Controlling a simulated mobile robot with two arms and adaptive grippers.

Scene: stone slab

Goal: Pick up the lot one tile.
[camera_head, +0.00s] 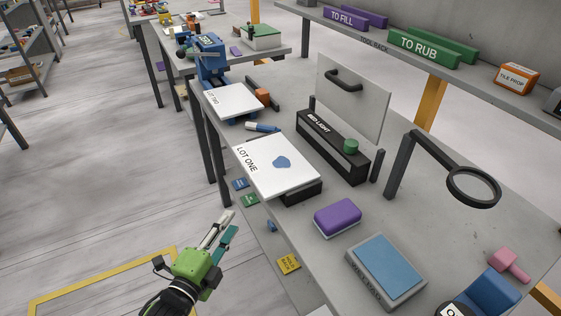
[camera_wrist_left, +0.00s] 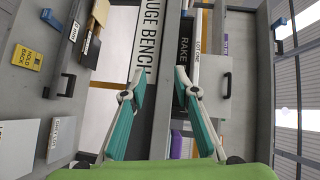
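My right gripper is not in view.
A black light box (camera_head: 335,146) and an upright panel with a handle (camera_head: 350,95) stand behind the tile. A lot two tile (camera_head: 232,100) lies farther back. A purple block (camera_head: 338,217), a blue-topped block (camera_head: 386,265) and a ring lamp (camera_head: 473,187) are to the right.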

